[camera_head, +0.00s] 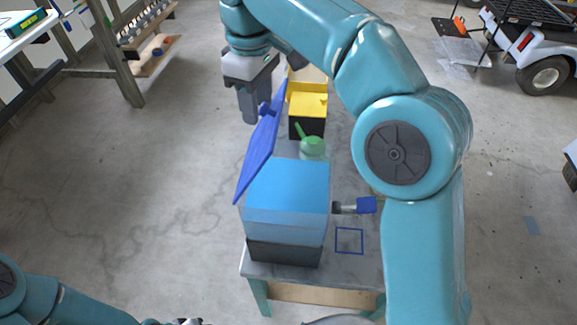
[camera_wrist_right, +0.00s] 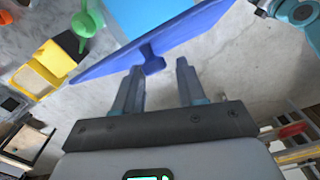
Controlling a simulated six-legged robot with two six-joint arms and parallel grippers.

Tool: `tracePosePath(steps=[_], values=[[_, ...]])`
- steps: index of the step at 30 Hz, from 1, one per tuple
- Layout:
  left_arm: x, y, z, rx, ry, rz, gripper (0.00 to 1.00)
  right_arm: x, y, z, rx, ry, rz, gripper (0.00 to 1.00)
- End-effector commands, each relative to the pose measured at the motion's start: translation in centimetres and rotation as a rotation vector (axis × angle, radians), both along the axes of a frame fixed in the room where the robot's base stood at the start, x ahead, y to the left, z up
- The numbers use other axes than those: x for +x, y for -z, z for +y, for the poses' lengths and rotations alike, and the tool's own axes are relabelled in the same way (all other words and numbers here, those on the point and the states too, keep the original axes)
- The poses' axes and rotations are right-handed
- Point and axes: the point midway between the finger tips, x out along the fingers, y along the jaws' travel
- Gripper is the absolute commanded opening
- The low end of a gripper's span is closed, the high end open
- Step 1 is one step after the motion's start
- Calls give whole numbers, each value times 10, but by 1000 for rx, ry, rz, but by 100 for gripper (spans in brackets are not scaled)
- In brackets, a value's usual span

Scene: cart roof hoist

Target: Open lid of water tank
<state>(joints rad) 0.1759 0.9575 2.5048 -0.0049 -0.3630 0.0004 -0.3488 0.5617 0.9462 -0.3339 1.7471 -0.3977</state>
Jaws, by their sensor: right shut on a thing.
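The water tank is a light-blue box (camera_head: 284,200) with a dark base, on a grey-topped table. Its blue lid (camera_head: 258,150) stands steeply tilted at the tank's left side, and the tank's light-blue top shows uncovered. The lid also shows edge-on in the right wrist view (camera_wrist_right: 172,38). My right gripper (camera_head: 250,118) is at the lid's upper outer face, shut on the lid's small blue handle (camera_wrist_right: 152,62), which sits between the fingertips (camera_wrist_right: 159,67).
Behind the tank on the table (camera_head: 292,274) are a green watering can (camera_head: 313,147) and a yellow-and-black box (camera_head: 307,115). A blue-ended tool (camera_head: 365,205) and a blue square outline (camera_head: 349,241) lie to its right. The floor left of the table is clear.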

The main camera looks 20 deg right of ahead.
Motion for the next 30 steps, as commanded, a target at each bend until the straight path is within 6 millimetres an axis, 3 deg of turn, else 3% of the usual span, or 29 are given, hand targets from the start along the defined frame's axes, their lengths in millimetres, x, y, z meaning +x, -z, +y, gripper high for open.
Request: tracePosePath(steps=[12, 22, 23, 24, 30], values=[[0, 0, 0, 0, 0, 0, 43, 15, -3, 30, 3, -6, 8, 31], [0, 0, 0, 0, 0, 0, 43, 18, -4, 34, 3, -5, 7, 30], [0, 0, 0, 0, 0, 0, 43, 17, -4, 34, 3, -5, 7, 43], [0, 0, 0, 0, 0, 0, 43, 17, -4, 34, 3, -5, 7, 49], [0, 0, 0, 0, 0, 0, 43, 18, -4, 33, 2, -3, 4, 49]])
